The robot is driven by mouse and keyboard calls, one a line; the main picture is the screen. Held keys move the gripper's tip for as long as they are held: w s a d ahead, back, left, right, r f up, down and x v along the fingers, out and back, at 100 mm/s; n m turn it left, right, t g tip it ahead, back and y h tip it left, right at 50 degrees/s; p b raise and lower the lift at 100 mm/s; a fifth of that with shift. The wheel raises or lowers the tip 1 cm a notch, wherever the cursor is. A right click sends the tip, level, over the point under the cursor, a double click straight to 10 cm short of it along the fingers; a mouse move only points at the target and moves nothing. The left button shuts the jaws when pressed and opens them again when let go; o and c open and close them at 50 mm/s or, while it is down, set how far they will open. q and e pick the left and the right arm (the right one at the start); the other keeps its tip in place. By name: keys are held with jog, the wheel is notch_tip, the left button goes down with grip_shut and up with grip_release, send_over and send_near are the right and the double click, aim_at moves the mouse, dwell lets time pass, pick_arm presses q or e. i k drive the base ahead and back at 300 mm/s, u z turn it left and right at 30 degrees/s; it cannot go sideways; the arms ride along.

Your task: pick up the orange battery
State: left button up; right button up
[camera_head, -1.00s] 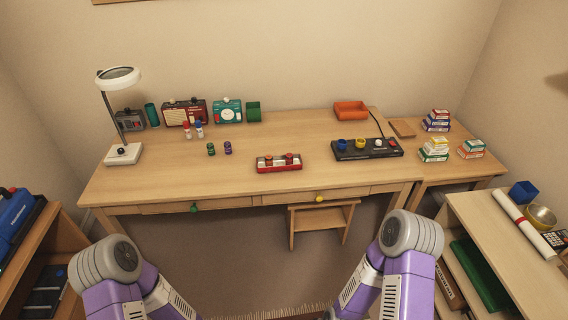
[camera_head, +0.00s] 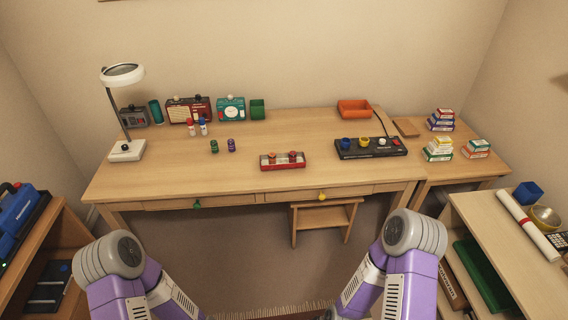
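I cannot make out a clearly orange battery. Two small reddish-brown pieces stand in the red and white holder (camera_head: 283,165) at the middle of the desk; I cannot tell whether they are batteries. A green battery-like cylinder (camera_head: 214,146) and a purple one (camera_head: 231,145) stand upright to its left. Behind them are a red and white one (camera_head: 191,128) and a blue and white one (camera_head: 203,126). Both my arms show at the bottom edge, but neither gripper is in view.
The wooden desk (camera_head: 240,182) has free room at its front left. A lamp (camera_head: 126,151), radio (camera_head: 188,109) and green clock (camera_head: 231,109) stand behind. A black panel with coloured knobs (camera_head: 371,149) and an orange tray (camera_head: 354,108) are at right. A stool (camera_head: 325,216) stands below.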

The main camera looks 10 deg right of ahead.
aim_at(272, 155)
jog(key=u, duration=0.35)
jog(key=k, duration=0.3)
jog(key=z, duration=1.3)
jog(key=i, duration=1)
jog(key=u, duration=0.05)
